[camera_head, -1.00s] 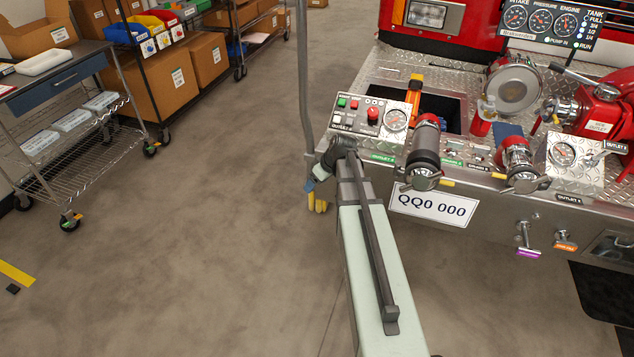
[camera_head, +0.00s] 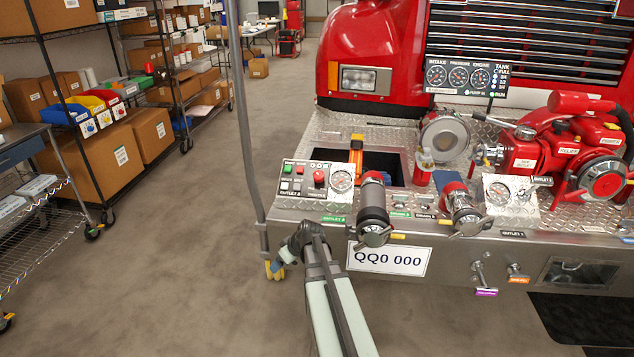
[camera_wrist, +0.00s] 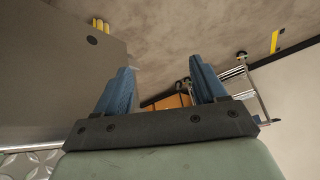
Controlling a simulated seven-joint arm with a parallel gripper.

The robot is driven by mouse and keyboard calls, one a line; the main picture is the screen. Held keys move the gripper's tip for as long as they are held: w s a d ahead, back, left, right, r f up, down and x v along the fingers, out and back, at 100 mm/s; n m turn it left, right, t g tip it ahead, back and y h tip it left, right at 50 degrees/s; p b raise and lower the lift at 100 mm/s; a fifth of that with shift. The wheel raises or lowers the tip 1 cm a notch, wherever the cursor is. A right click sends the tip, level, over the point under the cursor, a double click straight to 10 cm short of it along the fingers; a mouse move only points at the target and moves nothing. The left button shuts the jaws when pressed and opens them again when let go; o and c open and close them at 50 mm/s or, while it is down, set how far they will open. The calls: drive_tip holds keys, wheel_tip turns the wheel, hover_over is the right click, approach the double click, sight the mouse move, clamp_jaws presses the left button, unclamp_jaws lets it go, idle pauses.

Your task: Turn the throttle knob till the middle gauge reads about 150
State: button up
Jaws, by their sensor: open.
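A red knob (camera_head: 319,177) stands on the white control panel (camera_head: 300,196) at the left of the bumper deck; its label is too small to read, so I cannot tell if it is the throttle. The gauge board (camera_head: 466,95) at the back has three round dials. The middle one, marked pressure (camera_head: 459,76), has a needle too small to read. My gripper (camera_head: 279,267) is low at the bumper's left end, below and left of the panel, partly hidden by my wrist. In the wrist view my gripper (camera_wrist: 164,88) has its blue fingers apart with nothing between them.
A grey upright pole (camera_head: 247,140) stands left of the panel, close to my wrist. A small gauge (camera_head: 342,181) sits beside the knob. A capped outlet (camera_head: 373,215) and red valves (camera_head: 520,150) fill the deck to the right. Open floor (camera_head: 170,270) lies left.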

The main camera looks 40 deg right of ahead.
drive_tip(key=m+t+h, duration=0.8)
drive_tip(key=m+h, duration=0.1)
drive_tip(key=h, duration=0.5)
approach(318, 179)
drive_tip(key=x, duration=1)
drive_tip(key=shift+w+d, duration=0.2)
drive_tip(key=shift+d, duration=0.05)
drive_tip(key=c, duration=1.1)
